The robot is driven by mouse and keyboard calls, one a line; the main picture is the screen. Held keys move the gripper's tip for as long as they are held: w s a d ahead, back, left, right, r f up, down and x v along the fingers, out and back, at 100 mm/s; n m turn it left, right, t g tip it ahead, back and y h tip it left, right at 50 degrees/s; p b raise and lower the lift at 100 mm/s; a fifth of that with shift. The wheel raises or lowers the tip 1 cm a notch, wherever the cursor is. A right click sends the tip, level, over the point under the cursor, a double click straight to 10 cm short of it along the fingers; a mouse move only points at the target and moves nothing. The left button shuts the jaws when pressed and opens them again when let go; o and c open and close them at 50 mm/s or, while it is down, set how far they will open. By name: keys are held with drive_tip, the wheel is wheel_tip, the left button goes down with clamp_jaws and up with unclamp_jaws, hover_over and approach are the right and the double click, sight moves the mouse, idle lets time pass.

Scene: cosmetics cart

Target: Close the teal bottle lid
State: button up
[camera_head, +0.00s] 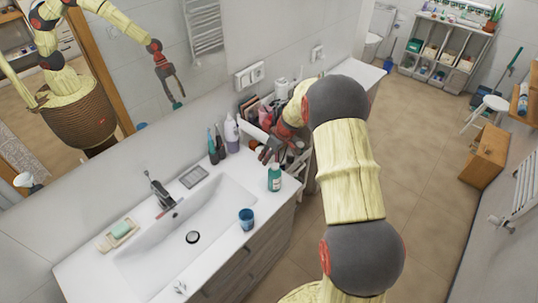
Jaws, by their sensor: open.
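A teal bottle (275,178) with a pale label stands upright on the white counter, near the right end of the sink. The state of its lid is too small to tell. My gripper (266,154) is open, just above and behind the bottle, and appears apart from it. My arm reaches in from the right and partly hides the area behind the gripper. The mirror on the left also reflects my arm and gripper.
A blue cup (246,219) stands on the sink's right rim. A faucet (160,190), a grey dish (194,176) and a soap dish (119,234) surround the basin. Several bottles (231,134) stand by the wall, left of my gripper. Open floor lies to the right.

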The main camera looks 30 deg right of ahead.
drive_tip(key=shift+f, duration=0.1)
drive_tip(key=shift+c, duration=1.1)
clamp_jaws()
